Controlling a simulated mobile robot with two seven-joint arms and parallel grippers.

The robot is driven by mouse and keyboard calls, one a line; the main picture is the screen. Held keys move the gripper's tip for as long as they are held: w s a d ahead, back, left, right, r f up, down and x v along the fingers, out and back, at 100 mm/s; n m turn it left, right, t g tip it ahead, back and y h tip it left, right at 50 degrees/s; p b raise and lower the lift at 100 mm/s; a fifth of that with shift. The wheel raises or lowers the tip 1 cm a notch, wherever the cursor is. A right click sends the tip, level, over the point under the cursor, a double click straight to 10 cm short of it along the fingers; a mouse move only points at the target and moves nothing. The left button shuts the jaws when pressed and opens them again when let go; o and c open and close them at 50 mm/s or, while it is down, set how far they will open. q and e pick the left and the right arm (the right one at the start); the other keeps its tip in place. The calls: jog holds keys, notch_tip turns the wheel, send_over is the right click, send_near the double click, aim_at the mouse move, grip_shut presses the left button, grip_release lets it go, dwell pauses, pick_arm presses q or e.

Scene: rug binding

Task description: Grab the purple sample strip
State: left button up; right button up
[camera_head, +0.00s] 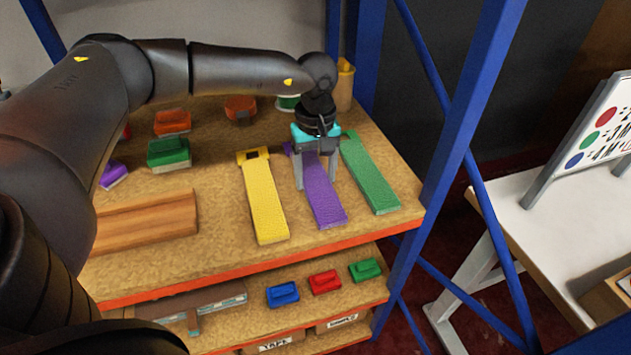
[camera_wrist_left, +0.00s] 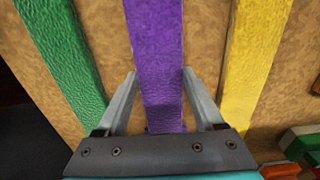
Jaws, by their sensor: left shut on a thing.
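The purple sample strip (camera_head: 326,208) lies lengthwise on the upper shelf board, between a yellow strip (camera_head: 266,208) and a green strip (camera_head: 372,178). My left gripper (camera_head: 316,187) points down over it with one finger on each side. In the left wrist view, the fingers of my left gripper (camera_wrist_left: 159,74) are shut on the long edges of the purple strip (camera_wrist_left: 155,30). The strip still appears to lie on the board. Its far end is partly hidden behind the gripper in the head view. My right gripper is not in view.
A wooden block (camera_head: 150,222) lies at the left of the board (camera_head: 215,255). Green (camera_head: 168,152) and orange (camera_head: 172,122) blocks stand behind. Blue posts (camera_head: 455,130) frame the right side. A lower shelf holds small blue (camera_head: 283,294), red and green pieces.

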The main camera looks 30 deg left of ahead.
pick_arm(q)
jog(key=c, duration=0.7)
jog(key=shift+o, duration=0.2)
jog(key=shift+r, duration=0.1)
